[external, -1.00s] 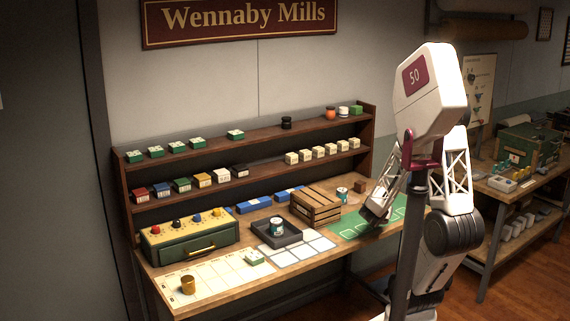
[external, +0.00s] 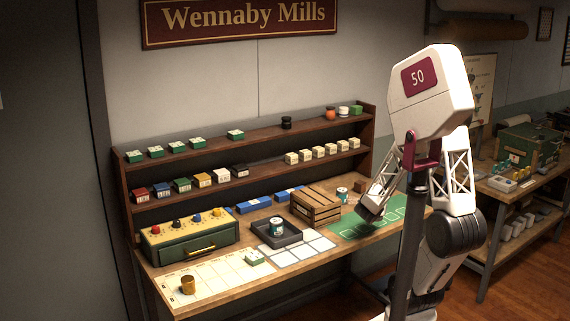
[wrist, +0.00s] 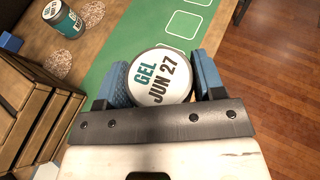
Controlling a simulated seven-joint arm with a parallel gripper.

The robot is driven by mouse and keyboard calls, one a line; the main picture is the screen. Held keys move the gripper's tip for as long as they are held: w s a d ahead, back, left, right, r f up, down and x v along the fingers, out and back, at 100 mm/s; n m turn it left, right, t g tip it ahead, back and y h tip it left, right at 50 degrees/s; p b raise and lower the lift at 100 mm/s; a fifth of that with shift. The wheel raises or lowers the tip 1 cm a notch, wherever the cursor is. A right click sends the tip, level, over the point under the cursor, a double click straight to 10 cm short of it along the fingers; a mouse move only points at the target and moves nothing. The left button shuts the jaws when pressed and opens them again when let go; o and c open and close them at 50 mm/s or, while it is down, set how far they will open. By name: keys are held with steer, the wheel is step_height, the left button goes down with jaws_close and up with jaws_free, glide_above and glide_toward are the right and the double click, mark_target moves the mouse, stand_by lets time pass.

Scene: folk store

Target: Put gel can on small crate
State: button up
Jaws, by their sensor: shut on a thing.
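My gripper (wrist: 160,80) has its blue fingers shut on a round can, the gel can (wrist: 160,76), whose white lid reads "GEL JUN 27". In the external view my gripper (external: 370,211) is over the green mat, right of the wooden slatted crate; the held can is hard to make out there. The small crate (external: 316,208) stands on the bench, and its slatted side (wrist: 40,125) shows at the left of the wrist view. I cannot tell how high the can is above the mat.
A second labelled can (external: 342,194) stands behind the crate's right side; it also shows in the wrist view (wrist: 63,20). Another can (external: 277,226) sits in a dark tray (external: 291,239). The green mat (wrist: 125,25) has free room.

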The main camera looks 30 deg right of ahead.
steer(key=w+a+r+n+t+y, duration=0.1)
steer(key=w+a+r, duration=0.4)
steer(key=a, duration=0.3)
steer(key=w+a+r+n+t+y, duration=0.1)
steer(key=w+a+r+n+t, duration=0.1)
steer(key=w+a+r, duration=0.3)
steer(key=a, duration=0.3)
steer(key=shift+a+n+y, duration=0.15)
steer(key=shift+n+y, duration=0.15)
glide_above(315, 195)
steer(key=shift+s+f, duration=0.15)
steer(key=shift+f, duration=0.55)
steer(key=shift+f, duration=1.75)
steer(key=shift+f, duration=0.2)
steer(key=o, duration=1)
